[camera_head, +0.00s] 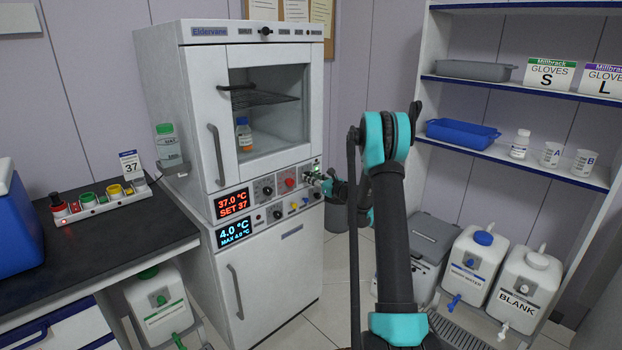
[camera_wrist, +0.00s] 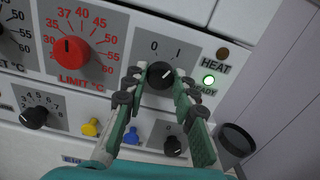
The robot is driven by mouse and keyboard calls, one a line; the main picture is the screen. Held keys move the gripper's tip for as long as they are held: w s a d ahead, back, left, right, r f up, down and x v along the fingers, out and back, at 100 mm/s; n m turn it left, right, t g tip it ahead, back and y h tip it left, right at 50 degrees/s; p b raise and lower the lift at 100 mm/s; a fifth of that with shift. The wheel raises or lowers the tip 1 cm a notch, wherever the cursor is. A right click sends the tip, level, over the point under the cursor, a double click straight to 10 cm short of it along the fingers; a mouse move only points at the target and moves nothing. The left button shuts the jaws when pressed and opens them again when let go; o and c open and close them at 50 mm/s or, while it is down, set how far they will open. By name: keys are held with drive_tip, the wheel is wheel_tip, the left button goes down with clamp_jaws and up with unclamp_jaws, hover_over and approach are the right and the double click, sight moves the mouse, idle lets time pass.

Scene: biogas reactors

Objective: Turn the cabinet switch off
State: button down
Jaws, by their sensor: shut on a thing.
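The cabinet (camera_head: 278,52) stands left of centre in the head view, with a control strip across its middle. In the wrist view a black rotary switch (camera_wrist: 160,74) marked 0 and I sits on a grey plate. Its white pointer line appears to lean up and right, toward the I. My gripper (camera_wrist: 160,80) has its fingers on either side of this knob and is shut on it; the fingers hide the knob's sides. In the head view my gripper (camera_head: 319,179) is at the right end of the strip, and the knob is hard to make out there.
A green lamp (camera_wrist: 208,79) is lit beside the switch; the lamp by HEAT (camera_wrist: 222,54) is dark. A red limit dial (camera_wrist: 70,50) is left of the switch. A second 0-marked knob (camera_wrist: 174,145) and a blue knob (camera_wrist: 131,137) sit close below my fingers.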

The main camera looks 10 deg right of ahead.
drive_tip(key=n, duration=1.1)
idle(0.6)
drive_tip(key=c, duration=1.2)
unclamp_jaws()
drive_tip(key=v, duration=1.2)
